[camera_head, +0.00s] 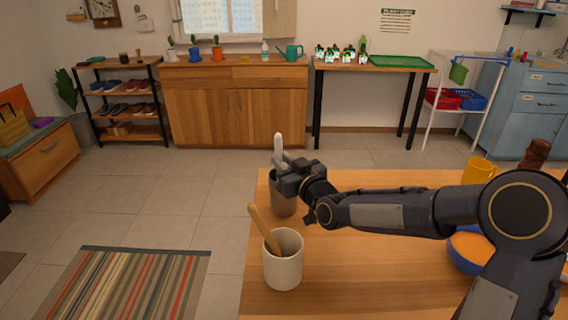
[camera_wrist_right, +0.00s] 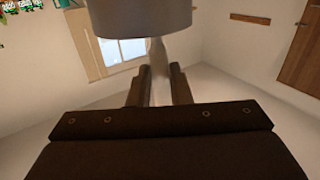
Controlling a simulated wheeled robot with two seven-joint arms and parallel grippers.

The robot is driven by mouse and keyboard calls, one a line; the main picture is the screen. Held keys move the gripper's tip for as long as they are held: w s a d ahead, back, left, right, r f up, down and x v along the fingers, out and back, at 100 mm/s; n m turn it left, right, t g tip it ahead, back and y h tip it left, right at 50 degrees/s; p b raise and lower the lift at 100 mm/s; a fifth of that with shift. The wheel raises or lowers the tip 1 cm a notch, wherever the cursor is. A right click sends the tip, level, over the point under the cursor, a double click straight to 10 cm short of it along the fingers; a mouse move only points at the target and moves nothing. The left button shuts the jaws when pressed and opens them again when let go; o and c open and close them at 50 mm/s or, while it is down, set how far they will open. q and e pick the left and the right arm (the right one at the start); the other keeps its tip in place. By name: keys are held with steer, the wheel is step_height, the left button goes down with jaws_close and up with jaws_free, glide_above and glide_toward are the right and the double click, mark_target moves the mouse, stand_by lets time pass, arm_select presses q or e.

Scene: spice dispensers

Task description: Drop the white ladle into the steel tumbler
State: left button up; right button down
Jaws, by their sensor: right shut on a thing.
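The white ladle (camera_head: 278,143) stands roughly upright in my right gripper (camera_head: 282,170), its pale end sticking up above the fingers. My right gripper is shut on it; the fingers (camera_wrist_right: 160,88) also close around it in the right wrist view. The grey steel tumbler (camera_head: 284,206) stands on the wooden table directly below the gripper, which covers part of its rim. In the wrist view, a large grey rounded shape, probably the tumbler (camera_wrist_right: 140,15), hides the ladle's other end. I cannot tell how deep that end sits. My left gripper is not in view.
A cream crock (camera_head: 283,270) holding a wooden utensil (camera_head: 264,230) stands just in front of the tumbler. A yellow mug (camera_head: 478,171) and a blue bowl (camera_head: 463,257) with orange contents are farther right. The table's left edge is close to the tumbler and crock.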

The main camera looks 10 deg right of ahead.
steer(key=shift+f, duration=0.3)
steer(key=c, duration=1.3)
jaws_free()
steer(key=shift+o, duration=0.2)
steer(key=shift+s, duration=0.1)
